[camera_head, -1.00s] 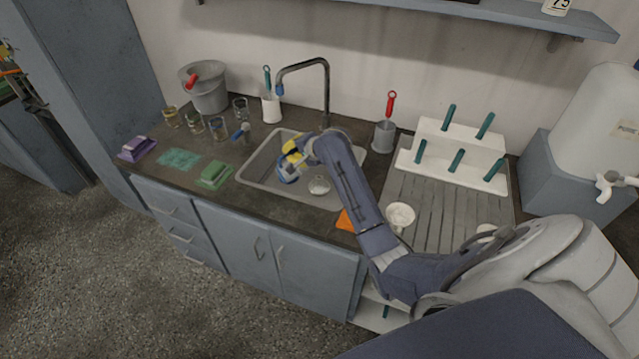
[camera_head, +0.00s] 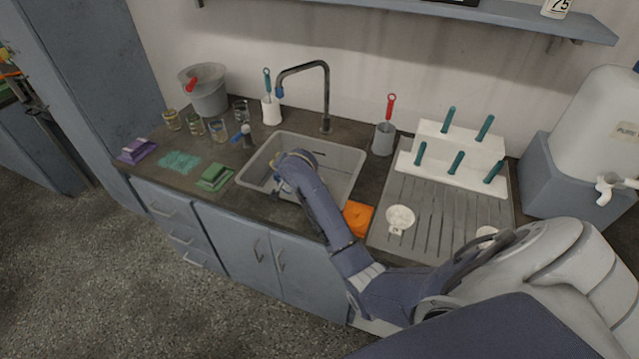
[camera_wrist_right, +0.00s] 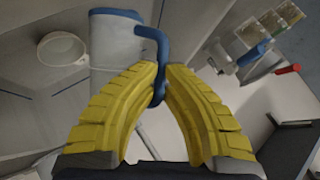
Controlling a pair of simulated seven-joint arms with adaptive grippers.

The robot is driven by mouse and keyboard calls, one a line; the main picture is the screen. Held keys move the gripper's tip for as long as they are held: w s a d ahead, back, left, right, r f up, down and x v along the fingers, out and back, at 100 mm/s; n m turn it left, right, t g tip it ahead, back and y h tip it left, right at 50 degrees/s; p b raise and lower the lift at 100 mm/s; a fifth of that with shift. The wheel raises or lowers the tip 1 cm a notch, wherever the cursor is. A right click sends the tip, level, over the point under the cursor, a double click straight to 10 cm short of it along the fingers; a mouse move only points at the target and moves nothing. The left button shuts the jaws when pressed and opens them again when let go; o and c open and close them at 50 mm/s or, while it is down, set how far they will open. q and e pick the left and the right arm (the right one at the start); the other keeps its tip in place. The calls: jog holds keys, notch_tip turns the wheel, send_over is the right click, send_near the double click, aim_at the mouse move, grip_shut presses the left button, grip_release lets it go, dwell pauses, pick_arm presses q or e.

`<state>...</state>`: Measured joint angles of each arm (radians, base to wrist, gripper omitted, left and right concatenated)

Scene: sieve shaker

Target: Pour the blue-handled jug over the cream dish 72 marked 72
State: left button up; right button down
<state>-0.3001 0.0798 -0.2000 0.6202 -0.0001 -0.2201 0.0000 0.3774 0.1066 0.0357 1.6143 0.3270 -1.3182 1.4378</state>
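In the right wrist view, my right gripper (camera_wrist_right: 160,82) has its yellow fingers closed on the blue handle (camera_wrist_right: 158,50) of a pale jug (camera_wrist_right: 115,48) with a blue rim. A round cream dish (camera_wrist_right: 62,48) shows to the left of the jug, apart from it in the picture; no number is readable on it. In the head view, my right arm reaches over the grey sink (camera_head: 345,152) and hides the dish and most of the jug and gripper. I cannot tell whether anything is pouring. My left gripper is not in view.
A tall tap (camera_head: 326,95) stands behind the sink. An orange cloth (camera_head: 358,218) lies at its right front, beside a draining board (camera_head: 440,215) with a white mug (camera_head: 400,220). Green pads (camera_head: 215,178), several glasses and a grey bucket (camera_head: 207,95) stand left.

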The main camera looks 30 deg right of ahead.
aim_at(274, 177)
jog(key=shift+a+f+n+h+b, duration=0.4)
jog(key=shift+a+f+h, duration=0.25)
jog(key=shift+f, duration=0.2)
jog(key=shift+w+a+f+n+h+b, duration=0.15)
jog(key=shift+a+n+h+b, duration=0.15)
jog(key=shift+a, duration=0.25)
jog(key=shift+w+a+r+n+h+b, duration=0.1)
jog(key=shift+a+n+h+b, duration=0.2)
jog(key=shift+a, duration=0.25)
jog(key=a+r+n+h+b, duration=0.2)
jog(key=a+r+h+b, duration=0.1)
jog(key=a+r+h, duration=0.1)
jog(key=shift+w+r+n, duration=0.3)
jog(key=shift+w, duration=0.05)
jog(key=shift+a+r, duration=0.1)
